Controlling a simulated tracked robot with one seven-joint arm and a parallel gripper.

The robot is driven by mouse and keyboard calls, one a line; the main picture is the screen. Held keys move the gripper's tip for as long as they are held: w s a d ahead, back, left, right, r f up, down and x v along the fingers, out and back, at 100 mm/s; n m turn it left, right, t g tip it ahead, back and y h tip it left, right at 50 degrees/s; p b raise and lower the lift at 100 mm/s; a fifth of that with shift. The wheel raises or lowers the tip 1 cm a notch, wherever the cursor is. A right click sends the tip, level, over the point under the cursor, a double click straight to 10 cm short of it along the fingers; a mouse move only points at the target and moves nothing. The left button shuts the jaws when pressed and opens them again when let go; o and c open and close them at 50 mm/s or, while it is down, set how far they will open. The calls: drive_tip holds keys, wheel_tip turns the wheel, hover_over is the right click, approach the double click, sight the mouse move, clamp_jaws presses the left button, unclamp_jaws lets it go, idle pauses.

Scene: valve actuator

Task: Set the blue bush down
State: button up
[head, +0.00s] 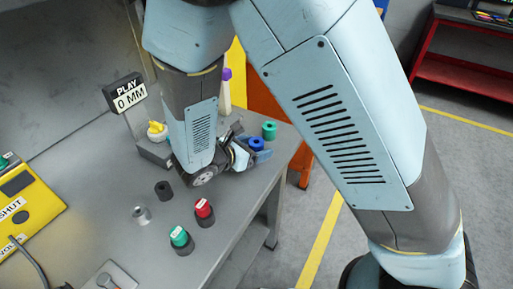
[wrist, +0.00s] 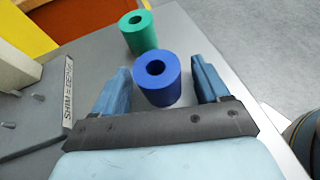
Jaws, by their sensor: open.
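The blue bush (wrist: 157,84) is a short cylinder with a dark round hole in its top. It stands upright on the grey bench top between the two fingers of my gripper (wrist: 162,85), with a visible gap on each side. In the head view the blue bush (head: 256,145) shows beside my gripper (head: 249,153), near the right end of the bench, partly hidden by the fingers. My gripper is open around the bush and low over the bench.
A green bush (wrist: 139,32) stands just beyond the blue one, also in the head view (head: 269,130). A plate labelled SHIM (wrist: 40,115) lies to the left. Red-topped (head: 204,212) and green-topped (head: 181,240) pieces stand nearer on the bench (head: 235,225). The bench edge is close on the right.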

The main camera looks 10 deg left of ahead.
drive_tip(key=v, duration=1.4)
drive_tip(key=shift+w+a+f, duration=0.15)
drive_tip(key=shift+a+f, duration=0.05)
